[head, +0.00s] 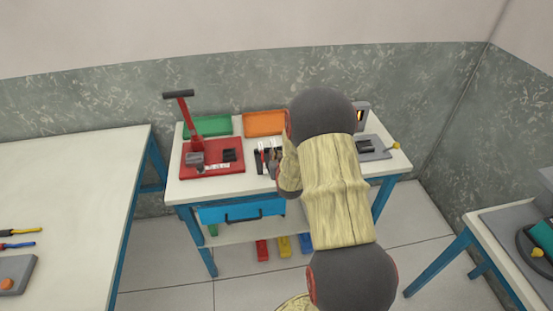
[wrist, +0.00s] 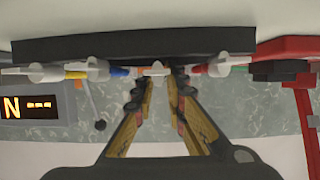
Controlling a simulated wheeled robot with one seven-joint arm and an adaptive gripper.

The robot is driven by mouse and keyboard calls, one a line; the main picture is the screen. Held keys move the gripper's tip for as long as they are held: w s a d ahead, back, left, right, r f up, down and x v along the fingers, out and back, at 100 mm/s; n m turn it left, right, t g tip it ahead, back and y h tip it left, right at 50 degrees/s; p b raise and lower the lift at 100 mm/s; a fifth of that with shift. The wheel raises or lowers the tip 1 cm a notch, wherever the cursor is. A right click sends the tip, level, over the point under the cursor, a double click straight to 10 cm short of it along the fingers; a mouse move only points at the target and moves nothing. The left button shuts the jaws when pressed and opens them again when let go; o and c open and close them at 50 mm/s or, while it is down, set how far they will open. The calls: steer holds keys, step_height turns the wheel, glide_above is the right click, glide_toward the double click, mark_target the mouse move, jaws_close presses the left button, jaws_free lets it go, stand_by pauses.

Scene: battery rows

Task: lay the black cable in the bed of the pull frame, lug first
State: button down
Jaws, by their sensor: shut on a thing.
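In the wrist view, which is upside down, my gripper (wrist: 157,84) is shut at the middle of a dark rack (wrist: 220,42). A pale lug (wrist: 157,70) shows between its fingertips; I take it for the black cable's end, whose body is mostly hidden. Other coloured cables with pale ends sit on both sides of it along the rack. The pull frame (head: 372,149) stands at the right of the small table, partly behind my arm. Its lit display (wrist: 38,106) shows in the wrist view. In the head view my arm hides the gripper.
A red lever press (head: 215,168) stands at the left of the small table (head: 190,187), with a green tray (head: 207,126) and an orange tray (head: 263,124) at the back. A blue drawer (head: 240,210) is below. Another table (head: 75,190) stands left, and one with a grey device stands right.

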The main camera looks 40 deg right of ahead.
steer(key=shift+f, duration=0.2)
steer(key=shift+f, duration=0.15)
steer(key=c, duration=1.9)
jaws_free()
steer(key=shift+o, duration=0.4)
